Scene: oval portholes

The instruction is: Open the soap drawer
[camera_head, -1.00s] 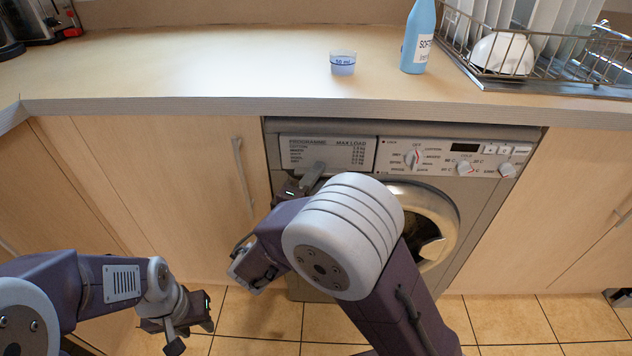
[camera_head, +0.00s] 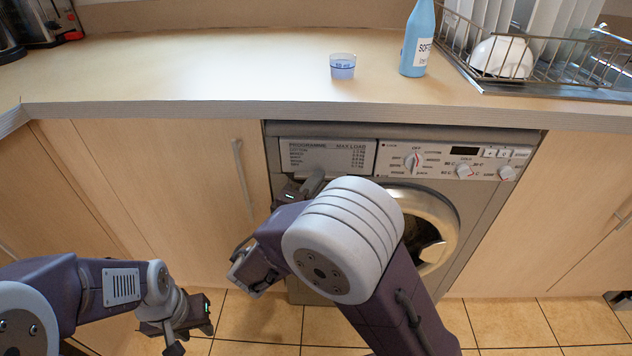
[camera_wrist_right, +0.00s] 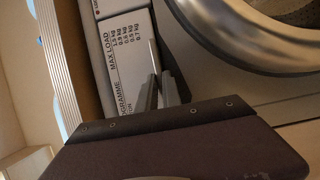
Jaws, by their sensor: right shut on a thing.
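The soap drawer (camera_head: 340,157) is the grey panel at the upper left of the washing machine's front, printed with the programme list. It also shows in the wrist view (camera_wrist_right: 122,50). It looks flush with the machine; I cannot make out a gap. My right gripper (camera_head: 312,183) is at the drawer's lower edge, mostly hidden behind my right arm. In the wrist view its fingers (camera_wrist_right: 160,92) are shut on a thin pale handle (camera_wrist_right: 152,58) on the drawer front. My left gripper (camera_head: 182,328) hangs low at the left, away from the machine; its finger gap is unclear.
The washing machine's round door (camera_head: 432,225) is right of my right arm. A measuring cup (camera_head: 343,66), a blue bottle (camera_head: 417,40) and a dish rack (camera_head: 540,75) stand on the counter (camera_head: 200,75). A cabinet door (camera_head: 165,175) is left of the machine.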

